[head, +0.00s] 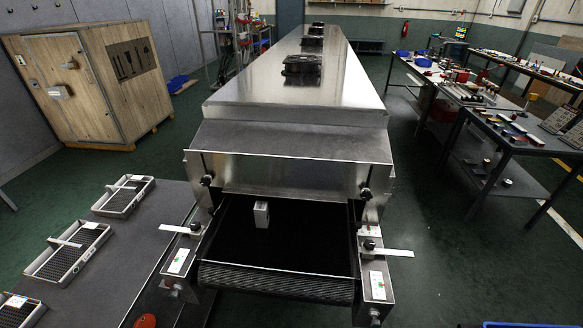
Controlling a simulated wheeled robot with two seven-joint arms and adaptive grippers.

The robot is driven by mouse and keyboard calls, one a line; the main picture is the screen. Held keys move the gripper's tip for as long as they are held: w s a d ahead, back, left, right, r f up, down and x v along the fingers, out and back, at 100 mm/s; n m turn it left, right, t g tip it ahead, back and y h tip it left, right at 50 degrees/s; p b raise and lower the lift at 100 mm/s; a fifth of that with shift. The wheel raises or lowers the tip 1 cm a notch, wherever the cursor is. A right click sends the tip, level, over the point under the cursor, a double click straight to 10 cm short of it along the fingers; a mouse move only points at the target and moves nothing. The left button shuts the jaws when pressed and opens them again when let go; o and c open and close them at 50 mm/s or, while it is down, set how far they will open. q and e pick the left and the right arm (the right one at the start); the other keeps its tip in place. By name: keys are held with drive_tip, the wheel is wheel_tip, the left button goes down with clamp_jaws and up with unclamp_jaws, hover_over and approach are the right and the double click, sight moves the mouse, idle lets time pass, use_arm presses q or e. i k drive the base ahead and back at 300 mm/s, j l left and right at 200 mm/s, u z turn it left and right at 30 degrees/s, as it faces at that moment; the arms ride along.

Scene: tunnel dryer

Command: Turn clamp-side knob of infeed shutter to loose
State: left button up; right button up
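The infeed end of the steel tunnel dryer faces me, with a metal shutter plate (285,175) above the dark opening. A black knob (206,181) sits at the shutter's left edge and another black knob (366,193) at its right edge. Lower down, a left black knob (195,227) is beside one white bar (174,229), and a right black knob (369,244) is beside another white bar (396,252). I cannot tell which knob is the clamp-side one, or whether any is loose. Neither of my grippers is in view.
A small white box (261,214) stands on the dark infeed belt (310,235). A grey table (125,250) with wire-bottomed trays (124,198) is on the left. A wooden cabinet (90,85) stands behind it. Cluttered benches (520,142) are on the right; green floor lies between.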

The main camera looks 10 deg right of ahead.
sight(366, 194)
drive_tip(key=z, duration=0.35)
drive_tip(key=l+u, duration=0.25)
drive_tip(key=l, duration=0.3)
drive_tip(key=k+z, duration=0.35)
drive_tip(key=k+l+z, duration=0.1)
drive_tip(key=k+z, duration=0.25)
drive_tip(key=k+l+z, duration=0.15)
drive_tip(key=z, duration=0.2)
drive_tip(key=k, duration=0.1)
